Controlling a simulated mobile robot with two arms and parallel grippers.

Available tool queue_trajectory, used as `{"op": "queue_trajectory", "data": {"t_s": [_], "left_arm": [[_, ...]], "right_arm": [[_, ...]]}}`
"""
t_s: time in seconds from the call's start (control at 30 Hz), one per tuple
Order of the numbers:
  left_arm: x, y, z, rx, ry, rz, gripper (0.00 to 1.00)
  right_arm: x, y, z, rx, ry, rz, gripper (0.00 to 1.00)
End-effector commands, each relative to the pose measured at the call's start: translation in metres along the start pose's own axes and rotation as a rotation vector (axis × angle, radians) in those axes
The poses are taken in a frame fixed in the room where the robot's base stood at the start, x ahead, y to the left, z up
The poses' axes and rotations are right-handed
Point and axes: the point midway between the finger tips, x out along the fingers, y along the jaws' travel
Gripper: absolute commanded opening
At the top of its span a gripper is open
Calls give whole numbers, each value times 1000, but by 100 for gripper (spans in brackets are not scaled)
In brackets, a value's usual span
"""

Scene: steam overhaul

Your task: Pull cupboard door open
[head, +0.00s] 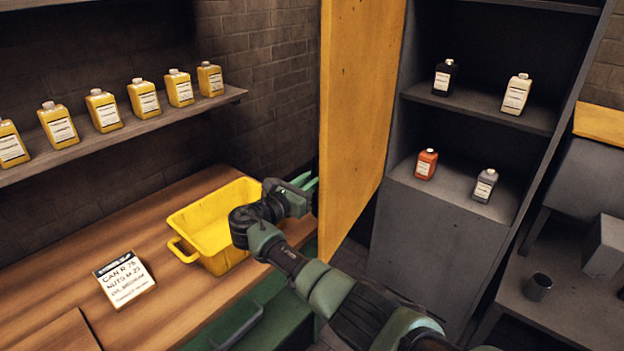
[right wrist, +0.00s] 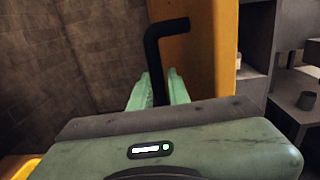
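The yellow cupboard door (head: 358,110) stands swung out from the dark grey cupboard (head: 425,235), whose shelves are exposed. The door's black bent handle (right wrist: 152,60) shows in the right wrist view; in the head view it is hidden behind the door. My right gripper (head: 306,187) is at the door's left side. In the right wrist view its green fingers (right wrist: 160,90) lie on both sides of the handle's upright bar, close against it, and look shut on it. My left gripper is not in view.
A wooden bench (head: 190,305) with a yellow tub (head: 195,228) and a label card (head: 124,279) lies at left. Yellow bottles (head: 144,97) line a wall shelf (head: 110,137). Several bottles stand inside the cupboard. A grey table (head: 575,315) with a cup (head: 538,287) is at right.

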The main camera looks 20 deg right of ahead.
Motion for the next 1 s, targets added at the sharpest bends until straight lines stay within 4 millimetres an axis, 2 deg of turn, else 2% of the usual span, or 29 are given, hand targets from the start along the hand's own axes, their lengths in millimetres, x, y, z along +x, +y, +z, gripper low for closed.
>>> {"op": "queue_trajectory", "data": {"t_s": [0.37, 0.8, 1.0], "left_arm": [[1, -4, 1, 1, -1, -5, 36], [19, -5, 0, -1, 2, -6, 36], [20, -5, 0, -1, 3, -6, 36]], "right_arm": [[-3, 0, 0, 1, -1, 0, 23], [-66, 0, -2, 2, 1, -1, 23], [-75, -1, 0, 0, 0, -4, 23]]}}
